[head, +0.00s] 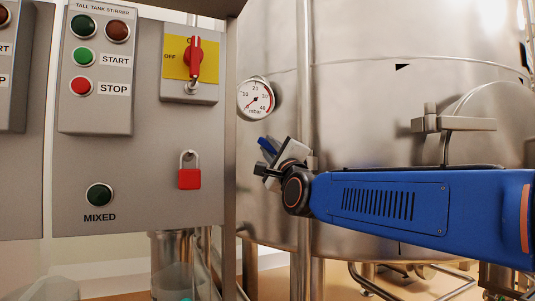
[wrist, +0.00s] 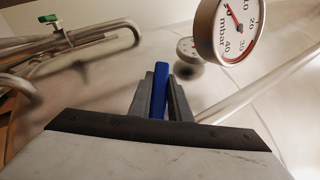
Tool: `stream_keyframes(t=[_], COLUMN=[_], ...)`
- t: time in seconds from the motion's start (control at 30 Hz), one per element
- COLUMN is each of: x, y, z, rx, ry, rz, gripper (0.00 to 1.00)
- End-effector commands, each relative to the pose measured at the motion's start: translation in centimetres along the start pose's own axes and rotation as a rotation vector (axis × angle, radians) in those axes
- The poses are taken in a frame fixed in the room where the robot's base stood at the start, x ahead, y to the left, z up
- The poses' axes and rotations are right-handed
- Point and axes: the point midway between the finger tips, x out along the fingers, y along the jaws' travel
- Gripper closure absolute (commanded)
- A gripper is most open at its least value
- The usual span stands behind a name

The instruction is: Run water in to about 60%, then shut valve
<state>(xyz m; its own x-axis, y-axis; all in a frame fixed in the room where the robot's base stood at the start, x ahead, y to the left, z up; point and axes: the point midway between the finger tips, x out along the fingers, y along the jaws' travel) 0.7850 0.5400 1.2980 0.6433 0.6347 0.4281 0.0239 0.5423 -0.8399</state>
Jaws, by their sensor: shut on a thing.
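My gripper (head: 272,160) is in front of the tank wall, just below the round gauge. In the wrist view its jaws (wrist: 161,88) are shut on a blue handle (wrist: 161,74), which stands upright between them. The blue handle also shows beside the gripper in the head view (head: 267,146). The valve body and pipe behind the handle are hidden by my gripper. The steel tank (head: 385,110) fills the right side and has a black triangular mark (head: 402,67) on its wall. I cannot see any water or level inside it.
A mbar gauge (head: 256,98) has its needle near the low end. A control panel (head: 150,140) at left carries buttons, a red-handled switch (head: 195,58) and a red padlock (head: 189,179). A vertical post (head: 304,100) stands close to my gripper. A green-handled valve (wrist: 48,17) sits on pipework.

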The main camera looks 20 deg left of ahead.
Motion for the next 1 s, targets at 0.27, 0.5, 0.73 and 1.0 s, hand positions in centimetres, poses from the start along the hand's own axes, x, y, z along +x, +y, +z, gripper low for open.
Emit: stream_keyframes(t=[0.27,0.5,0.73,1.0], x=[-0.1,-0.1,-0.1,-0.1], y=[-0.9,-1.2,-1.2,-1.2], z=[-0.1,-0.2,-0.2,-0.1], rx=[0.075,0.096,0.098,0.098], ry=[0.002,0.002,0.002,0.001], rz=[-0.092,-0.121,-0.124,-0.123], gripper=[1.0,1.0,1.0,0.64])
